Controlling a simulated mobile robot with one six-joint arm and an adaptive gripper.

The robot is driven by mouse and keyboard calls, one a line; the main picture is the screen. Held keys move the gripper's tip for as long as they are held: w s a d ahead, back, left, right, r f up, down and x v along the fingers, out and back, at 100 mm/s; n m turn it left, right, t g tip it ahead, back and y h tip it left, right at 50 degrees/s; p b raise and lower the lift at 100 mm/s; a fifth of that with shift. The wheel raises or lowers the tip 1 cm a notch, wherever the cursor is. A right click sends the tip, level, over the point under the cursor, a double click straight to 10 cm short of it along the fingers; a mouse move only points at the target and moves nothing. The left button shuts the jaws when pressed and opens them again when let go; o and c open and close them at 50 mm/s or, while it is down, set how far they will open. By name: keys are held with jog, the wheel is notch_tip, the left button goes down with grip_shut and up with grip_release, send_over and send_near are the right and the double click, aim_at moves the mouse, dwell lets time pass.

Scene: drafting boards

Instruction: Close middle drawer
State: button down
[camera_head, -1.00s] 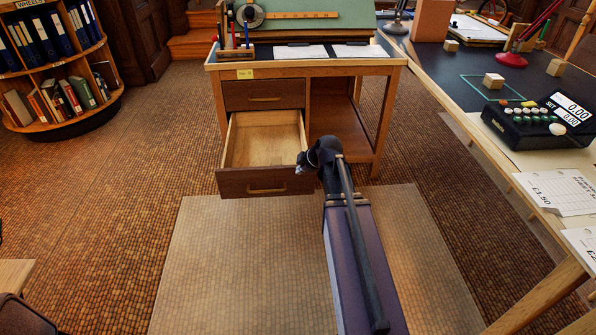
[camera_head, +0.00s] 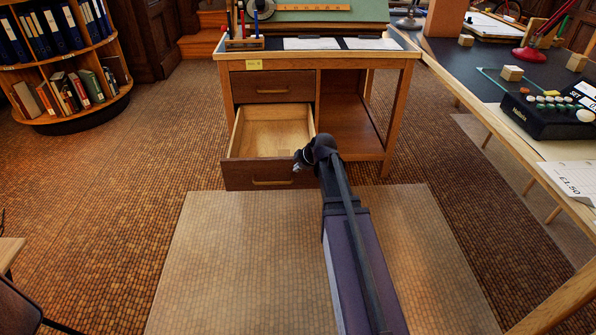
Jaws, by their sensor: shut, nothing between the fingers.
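A wooden drawer (camera_head: 245,175) of the desk stands pulled well out, below a shut top drawer (camera_head: 272,88). My wrist and arm hide the front's right end.
The desk (camera_head: 385,115) has an open bay right of the drawers. A pale mat (camera_head: 240,260) covers the floor before it, clear apart from my arm. A long table (camera_head: 490,120) stands close on the right; a bookcase (camera_head: 70,65) is at the left.

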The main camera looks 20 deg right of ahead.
aim_at(293, 165)
jog(key=shift+w+d, duration=0.3)
jog(key=shift+w, duration=0.5)
jog(key=shift+w+d, duration=0.3)
jog(key=shift+w, duration=0.5)
